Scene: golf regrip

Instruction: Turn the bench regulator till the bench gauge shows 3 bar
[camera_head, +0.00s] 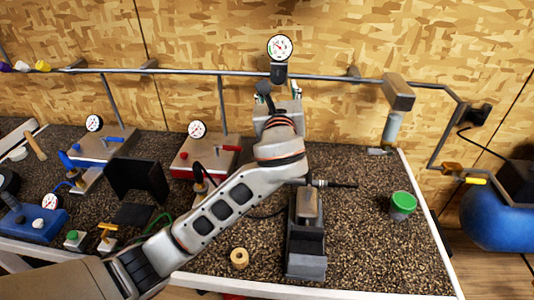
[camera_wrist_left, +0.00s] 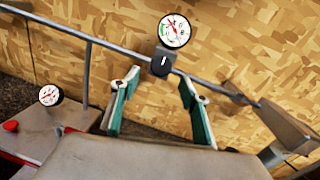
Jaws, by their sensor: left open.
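The bench gauge (camera_head: 279,47) is a round white dial with a red needle, above the pipe rail at the back; it also shows in the left wrist view (camera_wrist_left: 174,31). Its reading is too small to tell surely. Right below it is the bench regulator, a dark knob (camera_head: 278,72) with a white mark, which points about upward in the left wrist view (camera_wrist_left: 160,66). My left gripper (camera_head: 280,88) is open and empty, its green-padded fingers (camera_wrist_left: 160,82) on either side of the line to the knob, seemingly short of it. My right gripper is not in view.
The metal pipe (camera_head: 330,77) runs along the wooden wall. A dark clamp block (camera_head: 306,235) and a green-lidded can (camera_head: 403,204) stand on the bench.

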